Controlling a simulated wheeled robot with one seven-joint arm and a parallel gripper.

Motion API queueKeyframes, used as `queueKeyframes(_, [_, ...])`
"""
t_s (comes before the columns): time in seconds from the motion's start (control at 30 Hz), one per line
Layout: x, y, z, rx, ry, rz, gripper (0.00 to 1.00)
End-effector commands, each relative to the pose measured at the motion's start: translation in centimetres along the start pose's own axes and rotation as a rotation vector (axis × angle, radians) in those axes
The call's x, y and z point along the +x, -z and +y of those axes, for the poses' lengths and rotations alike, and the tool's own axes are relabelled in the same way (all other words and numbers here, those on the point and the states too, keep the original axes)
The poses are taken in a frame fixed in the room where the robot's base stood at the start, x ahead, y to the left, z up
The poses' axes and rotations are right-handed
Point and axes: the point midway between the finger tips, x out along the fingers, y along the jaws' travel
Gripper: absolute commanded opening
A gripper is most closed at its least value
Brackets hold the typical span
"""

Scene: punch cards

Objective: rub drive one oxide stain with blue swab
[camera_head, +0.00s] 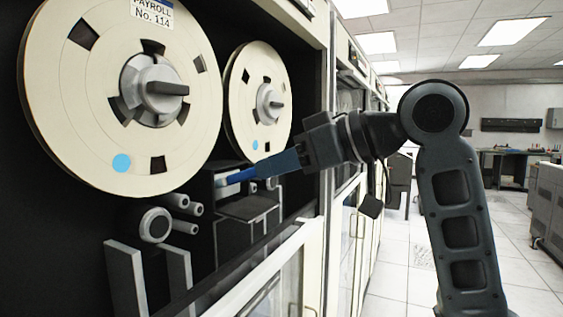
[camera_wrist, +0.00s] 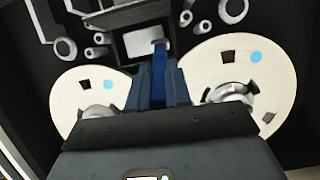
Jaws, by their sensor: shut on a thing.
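The tape drive (camera_head: 60,235) stands open at the left, with two cream reels on its dark face. My gripper (camera_head: 275,166) is shut on the blue swab (camera_head: 238,176); in the wrist view the swab (camera_wrist: 159,72) lies between the two fingers. The tip is close to the block, which also shows in the wrist view (camera_wrist: 137,44). I cannot tell whether they touch. No oxide stain can be made out in either view.
The large reel (camera_head: 70,110) and the smaller-looking reel (camera_head: 257,75) sit just above the swab. Rollers (camera_head: 155,225) and grey guide walls (camera_head: 124,275) stick out left of the head block. The drive's cream frame (camera_head: 311,120) edges the opening. The aisle floor (camera_head: 400,270) is clear.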

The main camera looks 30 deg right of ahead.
Motion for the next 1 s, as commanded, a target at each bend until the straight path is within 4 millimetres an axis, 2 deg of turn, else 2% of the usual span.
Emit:
queueKeyframes(0.13, [0.5,-1.1,0.0,0.001,0.001,0.000,0.00])
queueKeyframes(0.33, [0.5,-1.1,0.3,0.000,0.000,0.000,0.00])
queueKeyframes(0.63, [0.3,-1.1,2.5,0.002,-0.001,0.000,0.00])
queueKeyframes(1.0, [0.3,-1.0,4.1,0.001,0.000,0.000,0.00])
